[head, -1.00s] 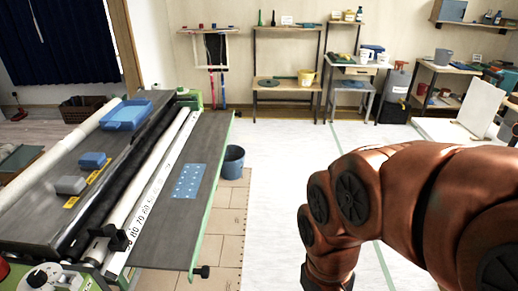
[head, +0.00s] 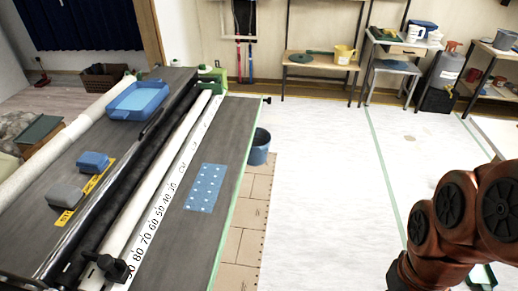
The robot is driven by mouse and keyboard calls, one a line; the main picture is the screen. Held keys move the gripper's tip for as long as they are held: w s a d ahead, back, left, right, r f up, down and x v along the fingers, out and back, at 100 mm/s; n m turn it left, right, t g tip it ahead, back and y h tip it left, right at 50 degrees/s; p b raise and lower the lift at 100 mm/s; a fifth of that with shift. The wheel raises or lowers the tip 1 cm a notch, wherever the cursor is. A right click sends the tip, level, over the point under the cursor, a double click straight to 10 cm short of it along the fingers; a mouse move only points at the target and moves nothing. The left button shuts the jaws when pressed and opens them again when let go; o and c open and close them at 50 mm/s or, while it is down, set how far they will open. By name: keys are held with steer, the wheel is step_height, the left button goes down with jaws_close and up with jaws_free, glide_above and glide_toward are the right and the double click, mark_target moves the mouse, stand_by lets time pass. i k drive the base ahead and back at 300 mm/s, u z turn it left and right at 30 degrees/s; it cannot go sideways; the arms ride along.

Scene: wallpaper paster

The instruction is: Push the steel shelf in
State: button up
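The steel shelf (head: 222,145) looks to be the flat dark grey panel along the right side of the pasting machine. It has a pale green outer edge and sticks out to the right past the white rollers and the ruler strip (head: 178,172). A blue sheet with white dots (head: 206,188) lies on it. The shelf's near end runs out of the bottom of the view. My red-brown arm shows at the bottom right, apart from the shelf. My gripper is out of view.
A blue bucket (head: 260,146) stands on the floor just right of the shelf. A blue tray (head: 138,101) and two small blocks sit on the machine top. Benches (head: 318,66) line the back wall. The pale floor between shelf and arm is clear.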

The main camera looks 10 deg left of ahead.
mark_target(185, 253)
steer(key=u, duration=0.4)
steer(key=i, duration=0.8)
steer(key=u, duration=2.6)
steer(key=k, duration=0.25)
steer(key=z, duration=0.95)
